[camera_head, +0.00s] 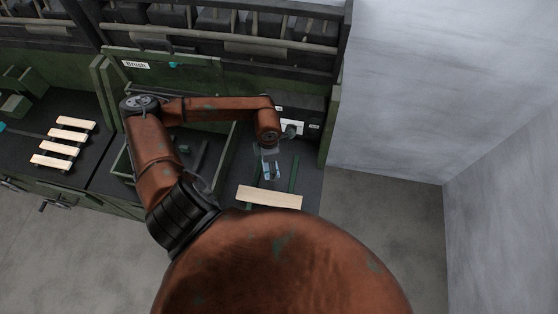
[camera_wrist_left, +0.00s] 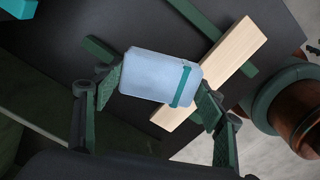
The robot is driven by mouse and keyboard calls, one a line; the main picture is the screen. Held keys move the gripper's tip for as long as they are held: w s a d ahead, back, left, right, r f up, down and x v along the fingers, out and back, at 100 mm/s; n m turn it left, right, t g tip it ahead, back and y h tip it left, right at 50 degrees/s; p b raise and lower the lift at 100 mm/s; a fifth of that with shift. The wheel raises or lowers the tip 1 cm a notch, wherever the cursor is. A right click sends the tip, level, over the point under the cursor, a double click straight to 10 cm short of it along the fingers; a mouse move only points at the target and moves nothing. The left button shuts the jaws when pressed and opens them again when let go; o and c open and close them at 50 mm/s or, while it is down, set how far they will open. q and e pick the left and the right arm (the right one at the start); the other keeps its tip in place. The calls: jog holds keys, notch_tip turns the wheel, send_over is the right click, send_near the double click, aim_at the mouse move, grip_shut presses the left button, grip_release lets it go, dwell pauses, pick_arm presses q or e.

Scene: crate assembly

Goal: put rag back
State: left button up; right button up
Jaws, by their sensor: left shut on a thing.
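The rag is a light blue cloth with a teal stripe. In the left wrist view the rag (camera_wrist_left: 152,78) lies between the two finger pads of my left gripper (camera_wrist_left: 158,95), which is shut on it. In the head view the rag (camera_head: 268,172) shows small below my left gripper (camera_head: 270,165), above the bench at the right end. My right gripper is not in view.
A pale wooden plank (camera_head: 269,197) lies across dark green bars below the rag. A slatted assembly (camera_head: 64,142) sits on the left bench. A green-framed bin (camera_head: 225,165), a "Brush" label (camera_head: 135,64) and shelf rails are behind. A grey wall (camera_head: 410,90) stands right.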

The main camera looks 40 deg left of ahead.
pick_arm(q)
send_over(279, 164)
notch_tip(279, 164, down, 7)
jog(key=shift+f, duration=1.7)
jog(key=shift+f, duration=0.2)
jog(key=o, duration=1)
jog(key=shift+r, duration=0.1)
notch_tip(279, 164, up, 12)
jog(key=shift+r, duration=0.15)
